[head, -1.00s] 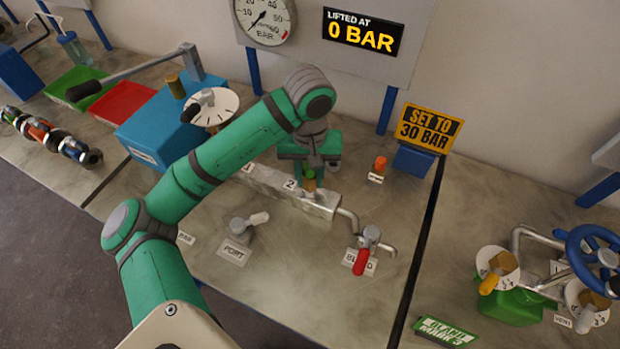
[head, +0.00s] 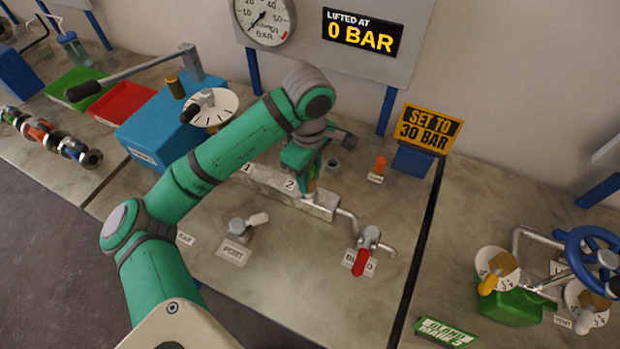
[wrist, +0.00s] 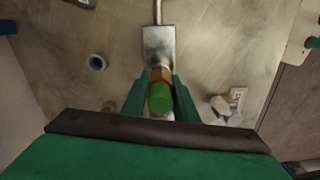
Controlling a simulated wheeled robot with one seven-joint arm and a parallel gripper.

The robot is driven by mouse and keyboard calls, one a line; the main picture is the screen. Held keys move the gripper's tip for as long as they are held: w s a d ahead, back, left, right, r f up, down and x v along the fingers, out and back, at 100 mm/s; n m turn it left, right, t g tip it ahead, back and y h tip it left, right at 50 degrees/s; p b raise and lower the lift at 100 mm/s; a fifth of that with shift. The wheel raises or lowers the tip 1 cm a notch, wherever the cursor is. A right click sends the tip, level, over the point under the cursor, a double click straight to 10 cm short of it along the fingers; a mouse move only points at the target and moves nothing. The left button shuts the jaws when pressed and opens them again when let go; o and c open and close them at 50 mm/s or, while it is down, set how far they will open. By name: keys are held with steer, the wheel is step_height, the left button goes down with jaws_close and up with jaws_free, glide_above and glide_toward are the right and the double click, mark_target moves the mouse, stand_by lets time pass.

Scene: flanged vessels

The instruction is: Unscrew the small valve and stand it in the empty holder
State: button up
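The small valve, brass with a green cap (wrist: 160,97), stands upright at the end of a grey metal block (wrist: 158,42). In the head view only a bit of its brass body (head: 311,187) shows under my gripper. My gripper (wrist: 159,88) points down over it, with a green finger close against each side, and appears shut on the valve. Whether the thread is still engaged cannot be seen. An empty grey round holder (head: 333,168) stands on the bench behind my gripper; the wrist view shows its dark open mouth (wrist: 97,62).
An orange-capped piece (head: 379,165) stands right of the holder. A red-handled bleed valve (head: 362,258) and bent pipe lie to the right. A port fitting (head: 243,226) is in front. The gauge panel (head: 352,75) rises behind.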

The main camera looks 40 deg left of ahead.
steer(key=o, duration=0.5)
steer(key=shift+w+d, duration=0.1)
steer(key=shift+d, duration=0.05)
steer(key=shift+r, duration=0.35)
step_height(320, 180, up, 10)
steer(key=shift+w, duration=0.1)
steer(key=shift+c, duration=0.4)
